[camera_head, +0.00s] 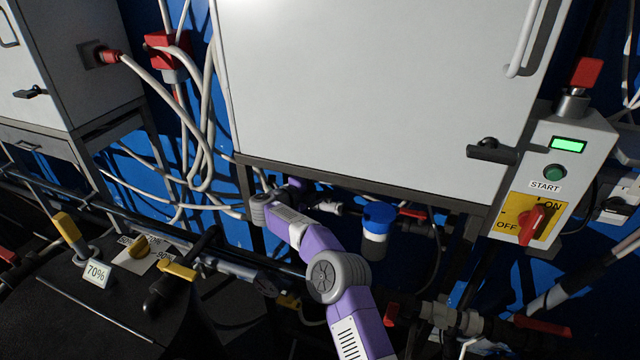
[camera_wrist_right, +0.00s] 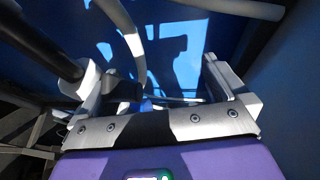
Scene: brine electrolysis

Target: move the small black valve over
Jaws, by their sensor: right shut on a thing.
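My purple right arm (camera_head: 318,240) comes up from the bottom middle in the head view and reaches under the large grey cabinet. Its fingers are hard to make out there, in shadow. In the right wrist view my right gripper (camera_wrist_right: 155,78) has a small dark piece (camera_wrist_right: 125,92) by its left finger. This piece looks like the small black valve, and the gripper is shut on it. The valve's full shape and what it joins to are too dark to tell. My left gripper is not in view.
The large grey cabinet (camera_head: 370,80) hangs just above my right arm. A blue-capped fitting (camera_head: 379,222) stands right of the arm. A control box (camera_head: 555,170) is at the right. Pale cables (camera_head: 200,150) and yellow-handled valves (camera_head: 178,270) are at the left.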

